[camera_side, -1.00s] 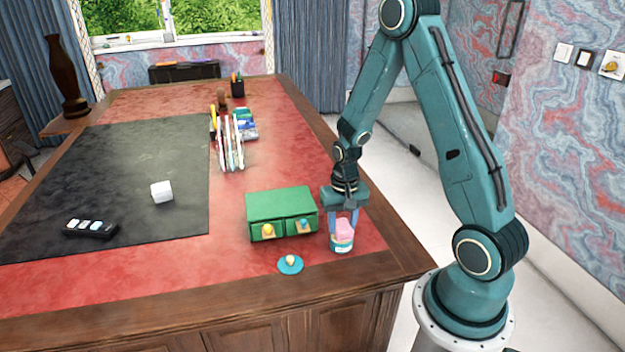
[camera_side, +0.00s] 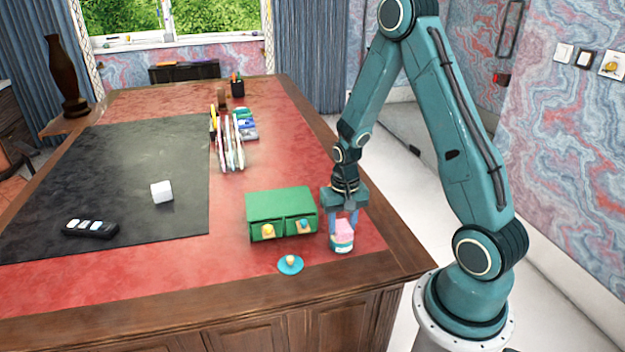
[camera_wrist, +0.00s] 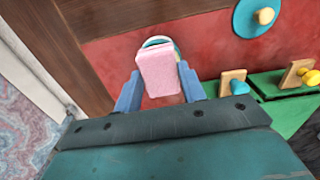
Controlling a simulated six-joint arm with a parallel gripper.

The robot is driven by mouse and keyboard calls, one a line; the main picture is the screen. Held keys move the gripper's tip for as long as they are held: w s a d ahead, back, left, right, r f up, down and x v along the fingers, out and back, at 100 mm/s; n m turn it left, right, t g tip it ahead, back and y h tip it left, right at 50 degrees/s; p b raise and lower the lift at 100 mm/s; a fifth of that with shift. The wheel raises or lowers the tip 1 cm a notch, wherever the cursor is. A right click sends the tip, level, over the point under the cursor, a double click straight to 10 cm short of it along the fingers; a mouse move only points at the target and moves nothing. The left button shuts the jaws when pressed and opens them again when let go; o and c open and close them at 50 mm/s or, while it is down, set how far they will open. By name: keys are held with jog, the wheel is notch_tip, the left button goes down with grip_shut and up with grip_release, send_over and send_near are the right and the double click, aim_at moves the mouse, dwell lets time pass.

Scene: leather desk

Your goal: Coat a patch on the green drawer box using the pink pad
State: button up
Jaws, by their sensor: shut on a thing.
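The green drawer box (camera_side: 281,205) stands on the red leather near the desk's front edge, with two knobbed drawer fronts facing the front. Its corner also shows at the right of the wrist view (camera_wrist: 290,112). My gripper (camera_side: 343,222) is just right of the box, pointing down and shut on the pink pad (camera_wrist: 159,72). The pad (camera_side: 344,227) is at the mouth of a small white and teal tub (camera_side: 342,243). The tub's rim (camera_wrist: 157,41) shows behind the pad in the wrist view. How deep the pad sits in the tub is hidden.
A blue disc with a knob (camera_side: 290,264) lies in front of the box. A white cube (camera_side: 162,192) and a black remote-like object (camera_side: 90,228) lie on the dark mat (camera_side: 120,165). A rack (camera_side: 231,145) stands farther back.

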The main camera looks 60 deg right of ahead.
aim_at(338, 225)
jog(key=shift+f, duration=0.4)
dwell(1.4)
jog(key=shift+r, duration=0.1)
jog(key=shift+r, duration=3.5)
jog(key=shift+w+a+r, duration=0.2)
jog(key=shift+w+a, duration=0.05)
jog(key=shift+w, duration=0.3)
jog(key=w+a+r+n, duration=0.6)
jog(key=w+a+r, duration=0.5)
jog(key=w+a, duration=0.4)
jog(key=w+d+f, duration=0.6)
jog(key=w+d, duration=0.1)
jog(key=d, duration=0.4)
jog(key=shift+d+f, duration=0.2)
jog(key=shift+d, duration=0.1)
